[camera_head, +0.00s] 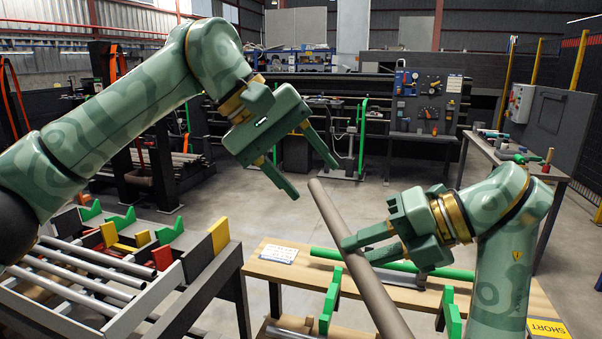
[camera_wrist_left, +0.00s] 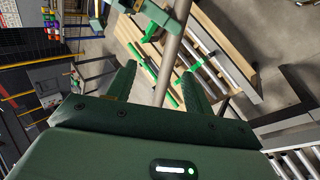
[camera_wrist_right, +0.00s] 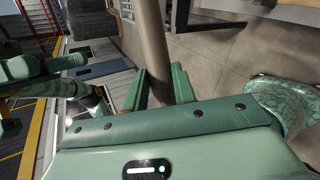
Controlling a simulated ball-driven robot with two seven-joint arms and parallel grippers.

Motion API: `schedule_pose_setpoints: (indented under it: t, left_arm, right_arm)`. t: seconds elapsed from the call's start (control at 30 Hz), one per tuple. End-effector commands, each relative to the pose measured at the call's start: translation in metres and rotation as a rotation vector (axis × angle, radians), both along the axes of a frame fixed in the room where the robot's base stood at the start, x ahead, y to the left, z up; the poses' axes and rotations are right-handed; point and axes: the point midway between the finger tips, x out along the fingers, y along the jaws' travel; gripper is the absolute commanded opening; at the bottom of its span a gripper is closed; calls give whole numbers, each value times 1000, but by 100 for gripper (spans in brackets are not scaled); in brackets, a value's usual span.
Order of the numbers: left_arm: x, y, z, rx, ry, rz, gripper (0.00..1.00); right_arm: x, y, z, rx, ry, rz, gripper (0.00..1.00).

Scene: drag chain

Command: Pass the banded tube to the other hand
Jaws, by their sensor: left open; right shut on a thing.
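The tube (camera_head: 335,222) is long, plain brownish-grey and tilted; I cannot make out a band on it. My right gripper (camera_head: 358,250) is shut on it around its middle and holds it above the wooden bench. It also shows in the right wrist view (camera_wrist_right: 151,45), rising from between the fingers. My left gripper (camera_head: 315,181) is open and empty, its fingertips by the tube's upper end. In the left wrist view the tube (camera_wrist_left: 168,60) appears between the open fingers. I cannot tell whether its end lies between them in depth.
The wooden bench (camera_head: 275,270) below carries green supports (camera_head: 330,300), a green rod (camera_head: 440,270) and a white label card (camera_head: 279,254). At the left, a rack holds several grey tubes (camera_head: 85,270) beside green, yellow and red blocks. The air around both grippers looks free.

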Motion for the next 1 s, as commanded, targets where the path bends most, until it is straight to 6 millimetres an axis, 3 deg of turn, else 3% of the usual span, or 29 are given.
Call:
schedule_pose_setpoints:
  t: [0.17,0.63,1.0]
  left_arm:
    - [-3,-2,-17,86,-13,-21,52]
    - [2,-51,-91,81,-10,-20,52]
    - [4,-63,-108,80,-13,-16,52]
  right_arm:
    - [0,0,1,1,-1,1,0]
    - [0,0,1,1,-1,1,0]
    - [0,0,1,1,-1,1,0]
